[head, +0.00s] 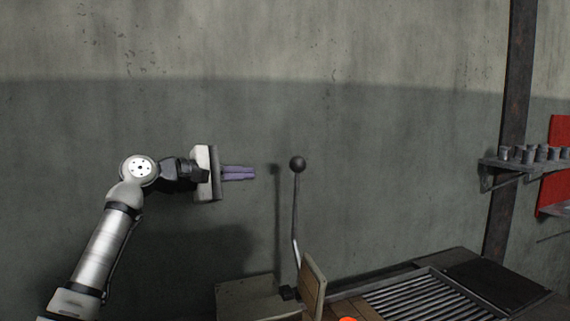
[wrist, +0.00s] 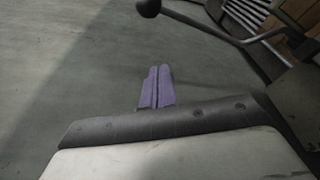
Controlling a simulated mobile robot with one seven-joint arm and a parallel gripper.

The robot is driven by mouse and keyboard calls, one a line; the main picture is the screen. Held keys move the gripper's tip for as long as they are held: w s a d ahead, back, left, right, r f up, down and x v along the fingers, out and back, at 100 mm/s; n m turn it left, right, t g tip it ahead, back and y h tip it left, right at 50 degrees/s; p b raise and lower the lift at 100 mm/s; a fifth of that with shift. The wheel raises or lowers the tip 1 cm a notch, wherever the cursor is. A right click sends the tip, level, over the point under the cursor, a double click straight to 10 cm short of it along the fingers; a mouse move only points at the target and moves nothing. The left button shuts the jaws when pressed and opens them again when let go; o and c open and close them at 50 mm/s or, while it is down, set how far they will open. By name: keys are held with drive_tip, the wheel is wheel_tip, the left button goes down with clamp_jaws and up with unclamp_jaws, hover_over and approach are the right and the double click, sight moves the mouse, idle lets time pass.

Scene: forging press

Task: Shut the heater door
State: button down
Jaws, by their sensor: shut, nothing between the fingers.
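My gripper (head: 253,173) points right in the head view, with its two purple fingers together and nothing between them. The fingers also show in the wrist view (wrist: 159,70). A lever with a dark ball knob (head: 297,164) rises to the right of the fingertips, with a clear gap in the picture. The knob also shows at the top of the wrist view (wrist: 148,8). At the lever's foot stands a tilted beige panel (head: 313,287), possibly the heater door, beside a low beige box (head: 247,302). The panel's lower part is cut off, and I cannot tell whether it is open.
A bright orange spot (head: 348,319) shows at the bottom edge, right of the panel. A slatted rack (head: 425,305) and a dark plate (head: 495,284) lie to the right. A shelf (head: 525,163) with several small grey pieces hangs by a post. The wall behind is bare.

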drive_tip(key=w+d+p, duration=0.2)
drive_tip(key=d+p, duration=0.3)
drive_tip(key=d, duration=0.4)
drive_tip(key=shift+d+r, duration=0.15)
drive_tip(key=shift+r, duration=0.3)
